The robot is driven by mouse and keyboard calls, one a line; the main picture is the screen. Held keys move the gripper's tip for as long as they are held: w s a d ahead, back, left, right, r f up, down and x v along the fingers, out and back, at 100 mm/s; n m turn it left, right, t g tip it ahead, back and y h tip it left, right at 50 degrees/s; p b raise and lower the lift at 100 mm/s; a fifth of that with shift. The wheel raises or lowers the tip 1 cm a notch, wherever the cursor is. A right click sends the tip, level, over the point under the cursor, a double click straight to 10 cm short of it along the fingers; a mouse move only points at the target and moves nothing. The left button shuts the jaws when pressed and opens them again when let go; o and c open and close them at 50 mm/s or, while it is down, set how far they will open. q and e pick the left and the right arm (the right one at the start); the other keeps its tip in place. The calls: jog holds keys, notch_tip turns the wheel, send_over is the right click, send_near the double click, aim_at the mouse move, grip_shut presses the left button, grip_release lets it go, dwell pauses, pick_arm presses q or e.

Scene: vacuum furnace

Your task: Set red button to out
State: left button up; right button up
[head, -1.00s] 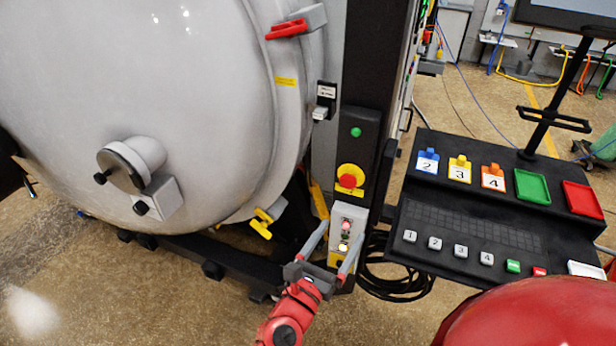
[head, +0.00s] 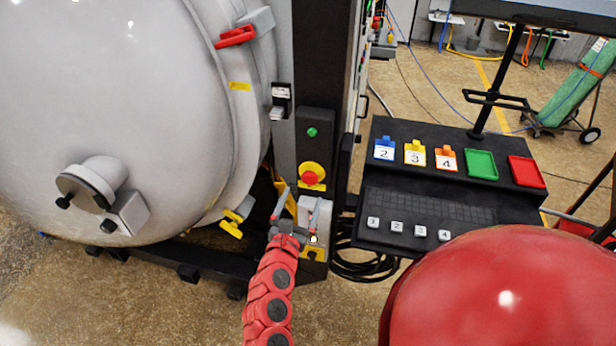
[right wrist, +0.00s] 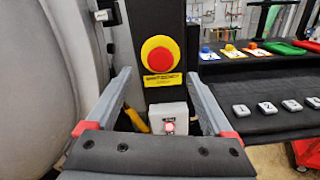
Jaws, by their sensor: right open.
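A round red button on a yellow base (head: 311,178) is on the black column, below a small green button (head: 312,132). It also shows large in the right wrist view (right wrist: 160,58), above and between the fingertips in the picture. A grey box (right wrist: 168,110) below it carries a smaller red button (right wrist: 168,127). My right gripper (head: 300,199) is open and empty, in front of the box and just below the yellow-based button in the head view. It appears apart from both red buttons. Whether either button is in or out is not clear. My left gripper is not in view.
The large grey furnace door (head: 110,110) stands at left, with a red handle (head: 235,37) and a yellow handle (head: 232,223). A black console (head: 400,190) with numbered tags, trays and keys is at right. Black cables (head: 365,262) lie below it.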

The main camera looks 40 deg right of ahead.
aim_at(309, 181)
jog(key=p+x, duration=0.2)
jog(key=x, duration=0.4)
jog(key=shift+d+r+p, duration=0.1)
jog(key=shift+r+p, duration=0.1)
jog(key=shift+p, duration=0.1)
jog(key=shift+w+d+f, duration=0.2)
jog(key=shift+w+d, duration=0.05)
jog(key=shift+d, duration=0.05)
jog(key=shift+c, duration=0.4)
grip_shut()
